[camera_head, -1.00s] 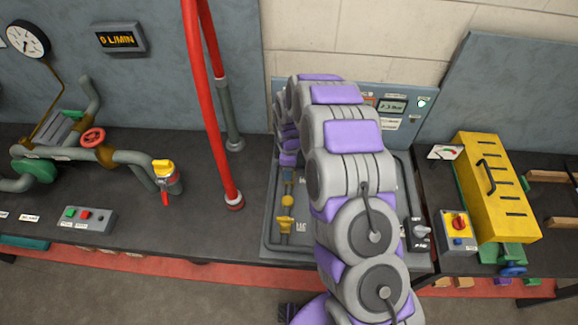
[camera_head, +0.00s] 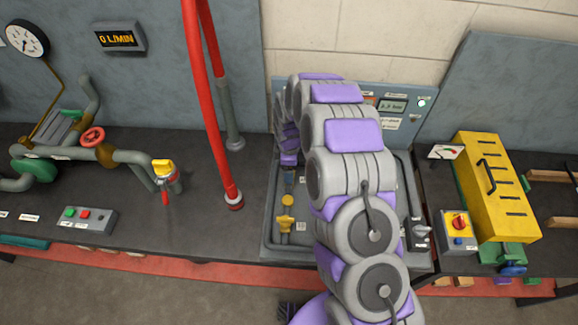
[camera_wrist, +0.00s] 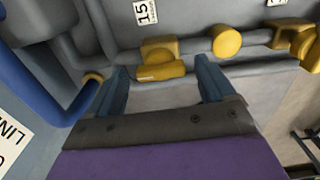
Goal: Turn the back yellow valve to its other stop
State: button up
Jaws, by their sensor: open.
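In the wrist view, the back yellow valve (camera_wrist: 160,58) sits on a grey pipe at upper centre. Its bar handle lies nearly crosswise in the picture, tilted slightly. My gripper (camera_wrist: 160,74) is open, with one blue-grey finger on each side of the handle. I cannot tell whether either finger touches it. In the head view my arm hides this valve, and only a little of my gripper (camera_head: 288,178) shows. The front yellow valve (camera_head: 285,223) stands nearer on the same panel, and it also shows at the right of the wrist view (camera_wrist: 293,38).
A round yellow fitting (camera_wrist: 226,41) lies on the pipe between the two valves. A blue pipe (camera_wrist: 45,95) runs close on the left. The panel's grey tray (camera_head: 268,240) has a raised rim. A red hose (camera_head: 215,110) stands left of it.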

jog(key=shift+r, duration=0.15)
notch_tip(320, 180, up, 17)
jog(key=p, duration=0.1)
jog(key=shift+p, duration=0.3)
dwell(0.6)
jog(key=s+d+r+m+b, duration=0.1)
jog(key=s+d+r+m, duration=0.35)
jog(key=s, duration=0.45)
jog(key=s+d+r+m+b, duration=0.1)
jog(key=s+d+r+m, duration=0.2)
jog(key=s+d+r, duration=0.35)
jog(key=s+d+m+g, duration=0.1)
jog(key=s+m, duration=0.4)
jog(key=s, duration=0.7)
jog(key=s+d+f+m+b, duration=0.1)
jog(key=s+d+m, duration=0.3)
jog(key=s, duration=0.8)
jog(key=shift+s+d+f+m+g, duration=0.2)
jog(key=shift+f+m+g, duration=0.15)
jog(key=shift+m, duration=0.3)
